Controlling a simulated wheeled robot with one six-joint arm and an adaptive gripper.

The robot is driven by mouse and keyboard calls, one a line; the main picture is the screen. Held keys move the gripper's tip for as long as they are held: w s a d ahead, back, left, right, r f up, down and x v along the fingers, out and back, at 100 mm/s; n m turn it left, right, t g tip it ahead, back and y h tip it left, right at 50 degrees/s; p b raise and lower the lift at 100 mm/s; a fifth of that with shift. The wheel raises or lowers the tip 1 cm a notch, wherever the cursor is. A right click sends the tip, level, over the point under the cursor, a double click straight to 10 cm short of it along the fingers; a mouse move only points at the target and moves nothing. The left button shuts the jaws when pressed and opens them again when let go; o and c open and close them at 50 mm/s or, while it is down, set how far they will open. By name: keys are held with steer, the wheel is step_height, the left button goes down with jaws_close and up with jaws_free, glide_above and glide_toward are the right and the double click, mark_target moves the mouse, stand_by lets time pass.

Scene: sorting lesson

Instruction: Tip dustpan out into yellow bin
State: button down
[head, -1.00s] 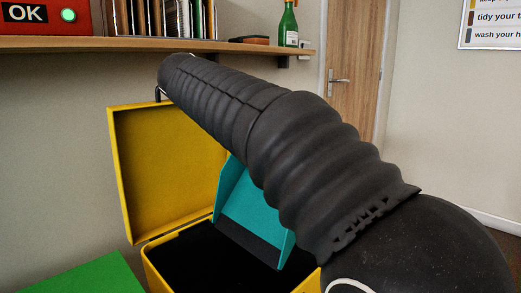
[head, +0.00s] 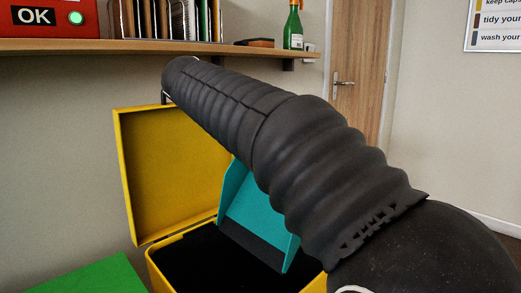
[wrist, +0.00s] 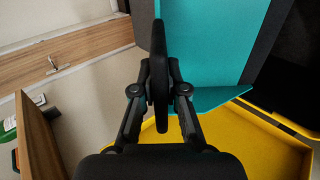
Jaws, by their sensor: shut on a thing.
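The teal dustpan (head: 258,213) hangs steeply tilted over the open yellow bin (head: 158,268), its dark front edge pointing down toward the bin's dark inside. The bin's lid (head: 172,172) stands open at the back. In the head view my arm hides the dustpan's handle and my gripper. In the wrist view my gripper (wrist: 159,85) is shut on the dark handle of the dustpan, whose teal pan (wrist: 205,45) shows beyond it. The yellow of the bin (wrist: 225,148) lies below and to the right there. I see no litter on the visible part of the pan.
A wooden shelf (head: 150,48) runs along the wall above the bin, close to my arm, with a red box (head: 35,18), files and a green spray bottle (head: 293,27). A green surface (head: 85,278) lies left of the bin. A door (head: 353,80) is behind.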

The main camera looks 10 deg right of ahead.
steer(key=shift+r+p, duration=1.4)
steer(key=shift+p, duration=0.05)
step_height(320, 180, down, 3)
steer(key=shift+r+b, duration=0.1)
steer(key=shift+b, duration=0.9)
step_height(320, 180, up, 3)
steer(key=p, duration=0.2)
steer(key=shift+p, duration=0.4)
step_height(320, 180, down, 3)
steer(key=shift+f+b, duration=0.15)
steer(key=shift+b, duration=1)
steer(key=shift+s, duration=0.1)
